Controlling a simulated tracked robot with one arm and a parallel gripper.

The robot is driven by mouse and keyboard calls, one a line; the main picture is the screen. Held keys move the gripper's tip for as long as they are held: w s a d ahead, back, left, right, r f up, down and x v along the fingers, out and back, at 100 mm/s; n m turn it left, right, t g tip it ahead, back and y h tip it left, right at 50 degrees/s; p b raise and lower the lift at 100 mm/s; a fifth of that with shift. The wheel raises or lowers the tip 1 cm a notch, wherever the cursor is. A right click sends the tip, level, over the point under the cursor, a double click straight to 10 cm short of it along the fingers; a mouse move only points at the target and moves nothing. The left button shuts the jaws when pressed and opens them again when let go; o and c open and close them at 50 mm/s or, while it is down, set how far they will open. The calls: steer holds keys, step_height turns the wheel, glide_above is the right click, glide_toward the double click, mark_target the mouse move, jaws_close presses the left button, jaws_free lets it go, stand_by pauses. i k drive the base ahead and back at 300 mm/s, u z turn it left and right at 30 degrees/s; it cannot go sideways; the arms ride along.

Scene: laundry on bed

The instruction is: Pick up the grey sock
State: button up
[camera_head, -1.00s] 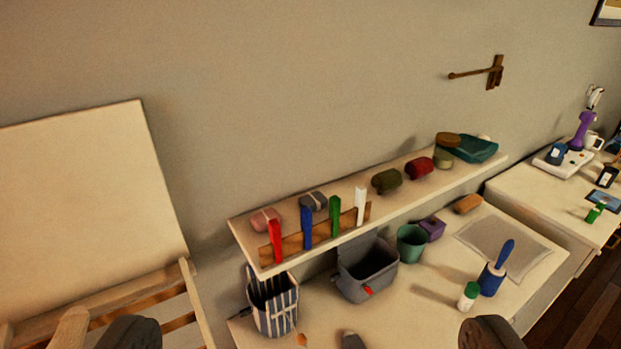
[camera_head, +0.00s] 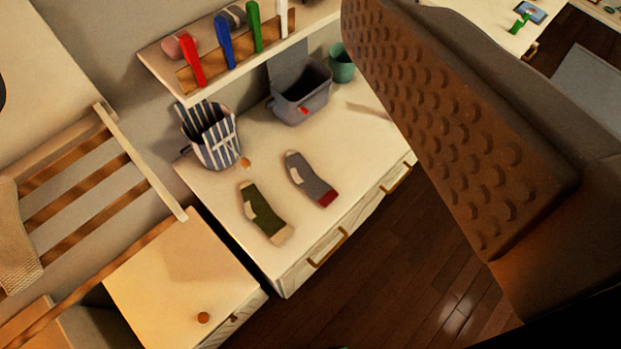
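The grey sock (camera_head: 311,180) has a red toe and a pale heel patch. It lies flat on the white dresser top near the front edge, right of a dark green sock (camera_head: 264,212) with beige toe and heel. The two socks lie side by side with a small gap. My gripper (camera_head: 176,48) is open, with one ridged brown finger (camera_head: 460,130) large at the upper right. Only a dark sliver of the other finger shows at the left edge. It holds nothing visible, and the grey sock is apart from the visible finger.
Behind the socks stand a striped bag (camera_head: 212,140), a grey bin (camera_head: 300,100) and a green cup (camera_head: 342,66). A shelf (camera_head: 165,78) with upright coloured items overhangs the back. A slatted wooden frame (camera_head: 140,160) and small cabinet (camera_head: 180,270) stand left.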

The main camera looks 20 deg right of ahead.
mark_target(321, 192)
steer(key=z, duration=0.05)
steer(key=k, duration=1)
steer(key=z, duration=0.75)
steer(key=i, duration=1.05)
steer(key=u, duration=0.65)
